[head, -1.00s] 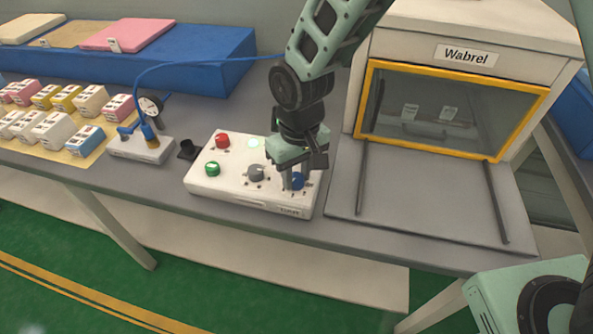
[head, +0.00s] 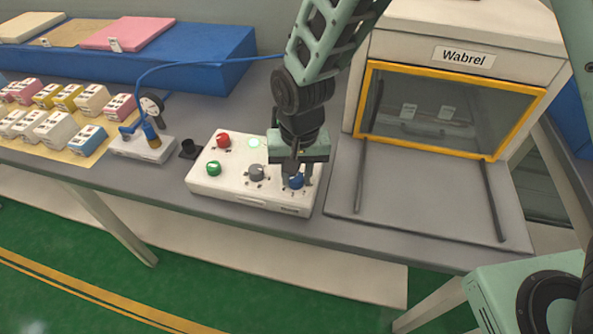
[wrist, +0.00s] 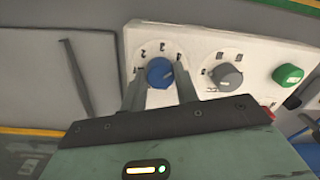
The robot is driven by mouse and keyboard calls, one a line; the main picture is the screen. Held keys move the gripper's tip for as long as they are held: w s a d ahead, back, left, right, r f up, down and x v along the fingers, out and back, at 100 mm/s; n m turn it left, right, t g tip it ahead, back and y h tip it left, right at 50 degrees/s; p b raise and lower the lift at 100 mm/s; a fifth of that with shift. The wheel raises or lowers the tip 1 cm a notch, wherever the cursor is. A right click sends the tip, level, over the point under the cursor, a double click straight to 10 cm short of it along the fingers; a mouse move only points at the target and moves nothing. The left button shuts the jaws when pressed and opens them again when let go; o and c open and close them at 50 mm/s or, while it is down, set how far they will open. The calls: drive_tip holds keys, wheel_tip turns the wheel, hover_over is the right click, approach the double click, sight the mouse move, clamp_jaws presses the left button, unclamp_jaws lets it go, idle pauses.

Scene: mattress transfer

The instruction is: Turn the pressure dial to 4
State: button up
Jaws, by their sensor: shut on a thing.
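The blue dial (head: 296,181) is on the right end of the white control box (head: 228,188). In the head view the fingers partly hide the dial.
A grey knob (head: 256,173), a green button (head: 213,168) and a red button (head: 223,141) sit on the same box. A gauge unit (head: 145,150) with a blue hose stands to the left. The Wabrel cabinet (head: 455,100) stands at the right behind two dark rails.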

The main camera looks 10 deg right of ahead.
sight(300, 176)
drive_tip(key=o, duration=1)
drive_tip(key=r, duration=0.5)
drive_tip(key=r+b, duration=0.1)
drive_tip(key=r, duration=1.1)
drive_tip(key=shift+d+r, duration=0.25)
drive_tip(key=shift+d, duration=0.1)
drive_tip(key=s+d+f+n, duration=0.1)
drive_tip(key=s+d+n, duration=0.1)
drive_tip(key=s, duration=0.4)
drive_tip(key=s+d+f+n, duration=0.1)
drive_tip(key=s+d+n, duration=0.2)
drive_tip(key=s, duration=0.3)
drive_tip(key=s+d+f+n, duration=0.1)
drive_tip(key=s+d+n, duration=0.2)
drive_tip(key=s, duration=0.3)
drive_tip(key=shift+d+f, duration=0.4)
drive_tip(key=shift+d, duration=0.15)
